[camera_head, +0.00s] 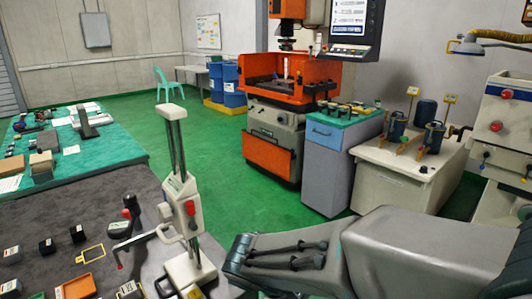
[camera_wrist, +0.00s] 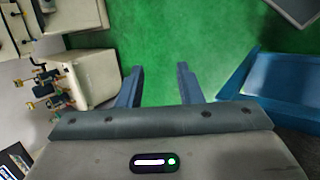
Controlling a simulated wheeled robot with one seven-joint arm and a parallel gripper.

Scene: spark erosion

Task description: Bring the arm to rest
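My gripper (camera_wrist: 159,84) shows in the wrist view with its two blue-grey fingers spread apart. Only green floor shows between them, so it is open and empty. In the head view my grey arm (camera_head: 430,250) reaches in from the lower right towards the bottom middle. The fingertips cannot be made out in that view. The arm appears close to the right side of the grey-topped table (camera_head: 90,215); I cannot tell whether they are apart.
A white height-gauge-like stand (camera_head: 185,215) rises from the table beside my arm. An orange machine (camera_head: 272,145), a blue-grey cabinet (camera_head: 328,175) and a white bench unit (camera_head: 400,175) stand beyond. A blue container (camera_wrist: 275,85) lies right of my fingers. Green floor (camera_head: 215,150) is open behind the table.

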